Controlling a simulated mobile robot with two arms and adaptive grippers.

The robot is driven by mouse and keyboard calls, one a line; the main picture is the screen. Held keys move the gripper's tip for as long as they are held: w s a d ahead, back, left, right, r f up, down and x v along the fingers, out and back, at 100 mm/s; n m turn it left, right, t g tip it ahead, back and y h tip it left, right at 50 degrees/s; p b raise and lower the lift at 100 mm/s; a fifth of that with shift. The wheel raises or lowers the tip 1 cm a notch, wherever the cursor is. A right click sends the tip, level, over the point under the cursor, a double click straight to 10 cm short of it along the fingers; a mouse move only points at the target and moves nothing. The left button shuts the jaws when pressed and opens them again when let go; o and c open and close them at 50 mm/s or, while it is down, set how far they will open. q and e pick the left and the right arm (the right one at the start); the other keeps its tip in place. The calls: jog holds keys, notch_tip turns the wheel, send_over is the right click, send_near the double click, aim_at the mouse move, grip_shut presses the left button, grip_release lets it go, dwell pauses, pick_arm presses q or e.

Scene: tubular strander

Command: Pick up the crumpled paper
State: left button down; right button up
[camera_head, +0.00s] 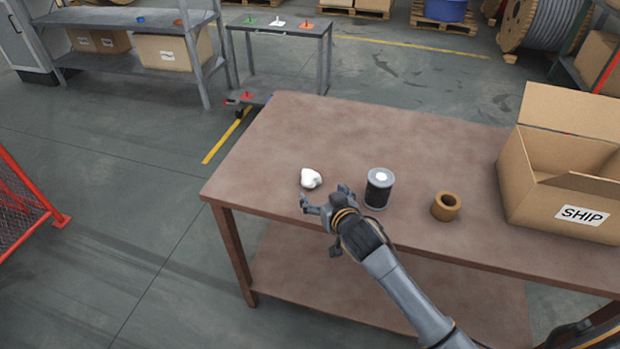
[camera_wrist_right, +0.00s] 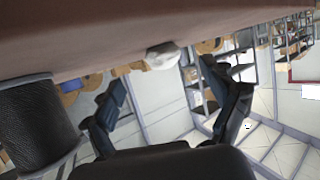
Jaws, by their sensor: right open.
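The crumpled paper (camera_head: 311,178) is a small white lump on the brown table, near its left front part. It also shows in the right wrist view (camera_wrist_right: 162,56), beyond and between the fingertips. My right gripper (camera_head: 325,199) is open and empty, just in front of the paper and apart from it. In the right wrist view its two fingers (camera_wrist_right: 160,88) are spread wide with nothing between them. My left gripper is not in view.
A brown ring (camera_head: 446,206) and an open SHIP box (camera_head: 562,190) are farther right. The table (camera_head: 270,130) is bare behind the paper.

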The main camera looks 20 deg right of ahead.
aim_at(314, 184)
jog(key=shift+r+x, duration=0.1)
jog(key=shift+x, duration=1.5)
jog(key=shift+r+x, duration=0.15)
jog(key=shift+x, duration=1.45)
jog(key=shift+a, duration=0.1)
jog(key=c, duration=0.9)
